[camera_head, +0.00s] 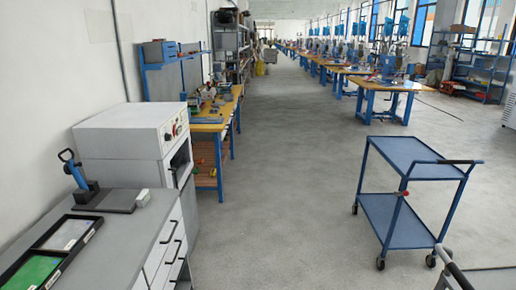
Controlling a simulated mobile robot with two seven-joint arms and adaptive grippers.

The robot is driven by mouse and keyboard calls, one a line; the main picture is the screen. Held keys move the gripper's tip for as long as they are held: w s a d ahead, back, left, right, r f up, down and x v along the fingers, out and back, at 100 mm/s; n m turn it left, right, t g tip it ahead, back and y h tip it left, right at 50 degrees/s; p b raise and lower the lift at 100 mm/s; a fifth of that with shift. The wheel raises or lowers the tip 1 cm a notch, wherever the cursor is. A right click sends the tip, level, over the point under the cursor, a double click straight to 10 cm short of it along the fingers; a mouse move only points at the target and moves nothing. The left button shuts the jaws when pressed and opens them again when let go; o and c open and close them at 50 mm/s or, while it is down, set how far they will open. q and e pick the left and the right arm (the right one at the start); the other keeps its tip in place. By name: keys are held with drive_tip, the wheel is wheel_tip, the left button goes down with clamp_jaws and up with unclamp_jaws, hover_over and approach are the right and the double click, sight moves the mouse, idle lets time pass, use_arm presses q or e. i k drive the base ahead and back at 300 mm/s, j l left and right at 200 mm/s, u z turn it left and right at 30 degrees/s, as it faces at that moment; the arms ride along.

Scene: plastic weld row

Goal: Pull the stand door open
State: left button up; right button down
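A light grey cabinet-like machine (122,140) stands against the left wall, with knobs on its upper front face. Its front faces right and is seen at a steep angle. A dark gap (180,160) shows in that front below the knobs. I cannot tell clearly which panel is the stand door or whether it is ajar; the lower front is partly hidden by the nearer drawer cabinet. Neither of my grippers is in view.
A grey-topped drawer cabinet (125,232) with black handles stands near left, bearing a blue-handled tool (77,178) and a black tray (87,222). A blue two-shelf trolley (409,152) stands right. A grey object with black handles (487,279) is cut off lower right. The middle floor is clear.

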sight(188, 198)
drive_tip(key=i+z, duration=0.15)
drive_tip(key=i, duration=1.55)
